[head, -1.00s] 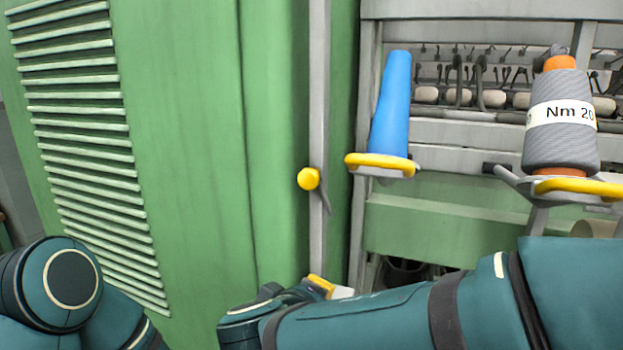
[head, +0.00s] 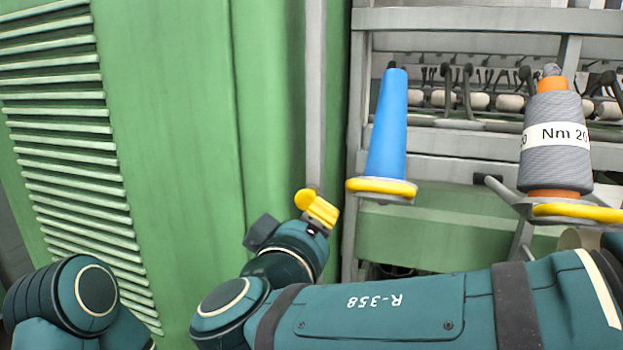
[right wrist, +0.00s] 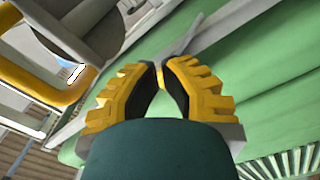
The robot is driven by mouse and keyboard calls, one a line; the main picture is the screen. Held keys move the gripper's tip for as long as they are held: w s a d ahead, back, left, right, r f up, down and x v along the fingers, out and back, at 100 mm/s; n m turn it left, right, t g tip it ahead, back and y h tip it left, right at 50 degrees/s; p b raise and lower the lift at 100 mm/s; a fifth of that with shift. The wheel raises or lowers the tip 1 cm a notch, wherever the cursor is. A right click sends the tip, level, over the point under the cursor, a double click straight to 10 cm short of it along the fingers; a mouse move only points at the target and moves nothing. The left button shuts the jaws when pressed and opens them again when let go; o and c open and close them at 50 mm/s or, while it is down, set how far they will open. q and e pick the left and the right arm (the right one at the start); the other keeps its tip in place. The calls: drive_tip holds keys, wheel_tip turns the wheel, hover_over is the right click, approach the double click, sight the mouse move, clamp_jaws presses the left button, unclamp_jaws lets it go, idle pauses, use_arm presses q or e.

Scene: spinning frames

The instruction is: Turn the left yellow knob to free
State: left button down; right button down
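In the right wrist view the fingers of my right gripper (right wrist: 160,72) stand apart with a narrow gap. A bit of the yellow knob (right wrist: 161,77) shows between the tips; whether they touch it is unclear. The grey lever (right wrist: 186,38) shows beyond the tips. My left gripper is out of view.
A blue cone (head: 388,125) stands on a yellow-rimmed holder (head: 382,187) to the right of the knob. A grey yarn spool (head: 556,150) stands farther right on another holder. The louvred green panel (head: 175,150) fills the left.

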drive_tip(key=b+x, duration=0.2)
drive_tip(key=x, duration=0.1)
drive_tip(key=shift+b, duration=0.35)
drive_tip(key=shift+b, duration=0.3)
idle(0.5)
drive_tip(key=shift+a+b, duration=0.1)
drive_tip(key=shift+b, duration=0.5)
drive_tip(key=shift+f+b, duration=0.25)
drive_tip(key=shift+b, duration=0.8)
